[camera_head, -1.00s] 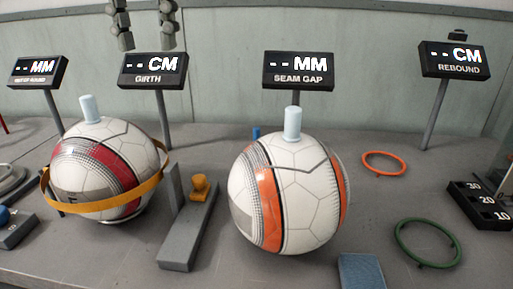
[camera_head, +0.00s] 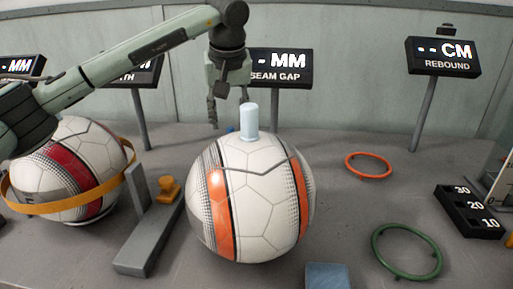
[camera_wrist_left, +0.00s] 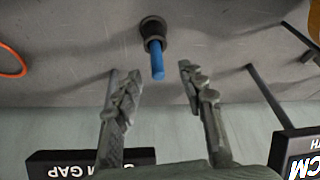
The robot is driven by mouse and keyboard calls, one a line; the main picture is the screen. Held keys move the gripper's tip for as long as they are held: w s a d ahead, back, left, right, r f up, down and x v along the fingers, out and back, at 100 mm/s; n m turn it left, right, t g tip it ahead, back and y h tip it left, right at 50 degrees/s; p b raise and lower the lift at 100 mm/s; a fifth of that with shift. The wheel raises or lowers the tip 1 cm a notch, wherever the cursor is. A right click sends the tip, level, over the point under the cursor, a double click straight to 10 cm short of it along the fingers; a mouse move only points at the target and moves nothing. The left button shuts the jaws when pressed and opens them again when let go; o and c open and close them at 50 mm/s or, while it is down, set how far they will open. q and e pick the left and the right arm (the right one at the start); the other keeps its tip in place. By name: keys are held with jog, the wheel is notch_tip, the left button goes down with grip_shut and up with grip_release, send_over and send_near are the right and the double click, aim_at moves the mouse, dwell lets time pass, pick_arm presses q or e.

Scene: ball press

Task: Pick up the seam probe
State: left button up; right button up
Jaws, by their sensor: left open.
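The seam probe seems to be the blue rod (camera_wrist_left: 157,60) standing in a dark round holder (camera_wrist_left: 153,30) in the left wrist view. In the head view only a small bit of blue (camera_head: 230,129) shows behind the ball with orange stripes (camera_head: 265,200); the ball hides the rest. My left gripper (camera_head: 228,108) is open and empty behind that ball, pointing down near the blue bit. In the left wrist view the open fingers (camera_wrist_left: 158,82) lie either side of the rod's line, apart from it. My right gripper is not in view.
The ball has a pale peg (camera_head: 249,120) on top, close to my gripper. The SEAM GAP display (camera_head: 280,67) stands behind. A red-striped ball with a yellow band (camera_head: 70,207) is at left. Orange (camera_head: 368,165) and green (camera_head: 407,251) rings lie at right.

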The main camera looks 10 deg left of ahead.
pick_arm(q)
jog(key=x, duration=0.8)
jog(key=shift+w+d+f, duration=0.1)
jog(key=shift+w, duration=0.4)
grip_shut()
